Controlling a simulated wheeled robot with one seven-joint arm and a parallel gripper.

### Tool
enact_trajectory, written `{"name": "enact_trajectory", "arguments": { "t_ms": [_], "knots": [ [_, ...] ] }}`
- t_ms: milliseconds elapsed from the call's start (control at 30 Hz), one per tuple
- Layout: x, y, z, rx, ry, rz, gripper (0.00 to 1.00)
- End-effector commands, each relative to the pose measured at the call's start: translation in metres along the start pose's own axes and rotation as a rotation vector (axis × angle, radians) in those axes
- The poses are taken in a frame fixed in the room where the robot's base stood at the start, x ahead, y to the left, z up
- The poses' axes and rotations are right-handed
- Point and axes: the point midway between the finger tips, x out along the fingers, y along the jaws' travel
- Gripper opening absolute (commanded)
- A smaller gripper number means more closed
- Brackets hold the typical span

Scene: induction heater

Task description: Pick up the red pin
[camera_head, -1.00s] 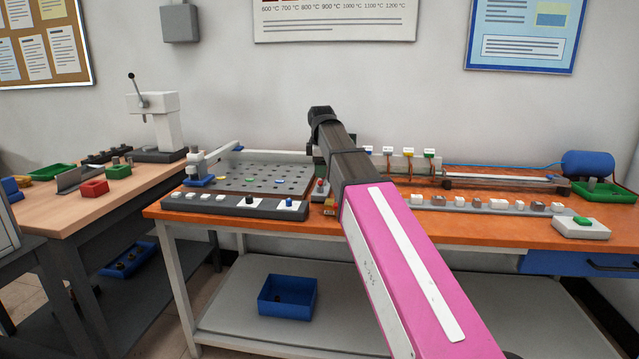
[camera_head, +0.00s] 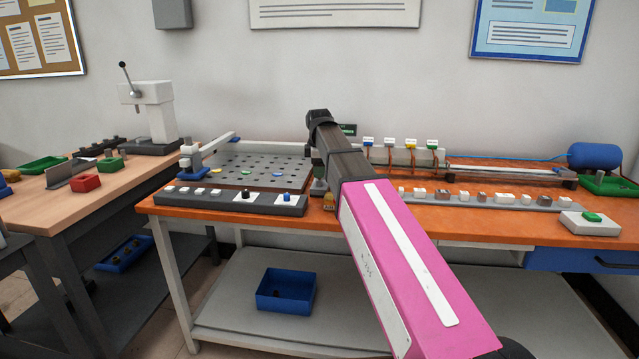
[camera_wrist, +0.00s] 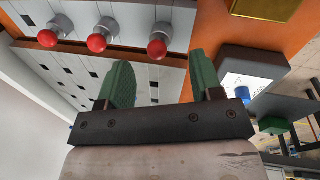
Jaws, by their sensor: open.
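Three pins with round red heads and metal bodies show at the top of the wrist view: a left one (camera_wrist: 48,38), a middle one (camera_wrist: 97,42) and a right one (camera_wrist: 157,47). They are set in a pale strip beside a plate with dark holes. My gripper (camera_wrist: 160,62) is open and empty, with two green fingers. In the picture, the right red pin lies between the fingertip directions, just beyond them; I cannot tell the depth gap. In the head view my arm hides most of the gripper, and no red pin shows clearly there.
A perforated plate (camera_head: 262,170) lies on the orange bench (camera_head: 420,222). A grey strip of switches (camera_head: 225,203) lies along the front edge. A block with a blue knob (camera_wrist: 242,95) is close right of my fingers. A blue bin (camera_head: 286,290) sits on the lower shelf.

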Motion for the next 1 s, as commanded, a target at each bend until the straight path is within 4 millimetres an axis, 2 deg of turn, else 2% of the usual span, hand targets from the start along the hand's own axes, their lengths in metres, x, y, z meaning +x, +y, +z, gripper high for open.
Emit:
{"name": "enact_trajectory", "arguments": {
  "t_ms": [300, 567, 733, 1000],
  "knots": [
    [0.039, -0.001, 0.004, 0.0, 0.0, 0.0, 0.6],
    [0.042, -0.001, 0.004, 0.0, 0.0, 0.001, 0.6],
    [0.042, -0.001, 0.004, 0.0, 0.0, 0.001, 0.04],
    [0.042, -0.001, 0.004, 0.0, 0.0, 0.001, 0.02]
  ]
}}
